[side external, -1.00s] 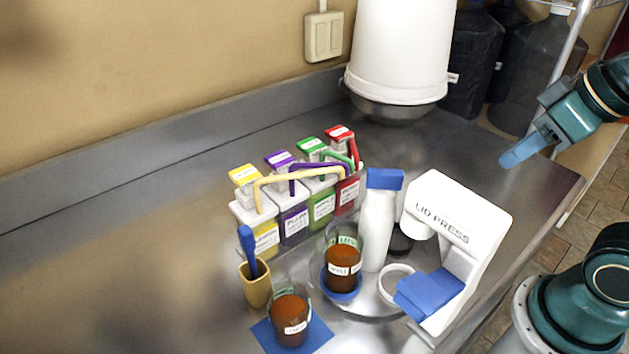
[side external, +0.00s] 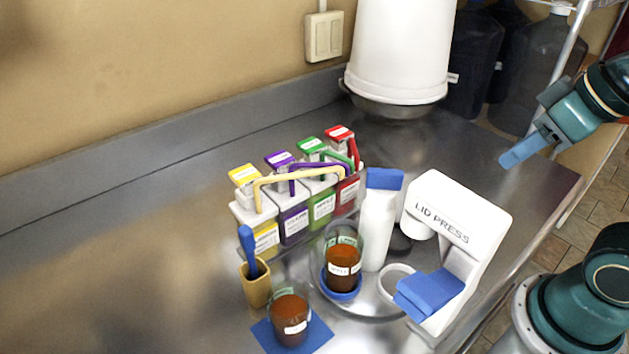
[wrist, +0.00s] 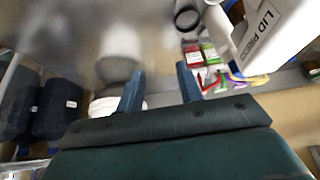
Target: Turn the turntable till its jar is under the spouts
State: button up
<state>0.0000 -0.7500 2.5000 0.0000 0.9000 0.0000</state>
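The turntable (side external: 375,306) is a shiny round plate on the metal counter. On it, a clear jar (side external: 343,272) with brown contents and a white label sits in a blue ring. The spouts (side external: 300,178) are bent tubes in yellow, purple, green and red, rising from labelled bottles (side external: 293,222) behind the jar. Their tips lie above the jar in the side view; I cannot tell whether it is directly under them. My gripper (side external: 522,152) is raised at the right, well away from the turntable. In the wrist view its two fingers (wrist: 160,92) are apart with nothing between them.
A white lid press (side external: 445,225) with a blue pad stands at the turntable's right. A white bottle with a blue top (side external: 378,225) stands behind the jar. Another brown jar (side external: 291,318) sits on a blue mat, beside a tan cup (side external: 256,288). The left counter is clear.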

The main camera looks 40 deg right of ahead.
jog(key=shift+c, duration=0.2)
notch_tip(320, 180, up, 10)
jog(key=n+g, duration=0.6)
jog(key=n, duration=0.3)
send_over(386, 171)
jog(key=shift+r, duration=0.1)
jog(key=shift+f, duration=6.9)
grip_shut()
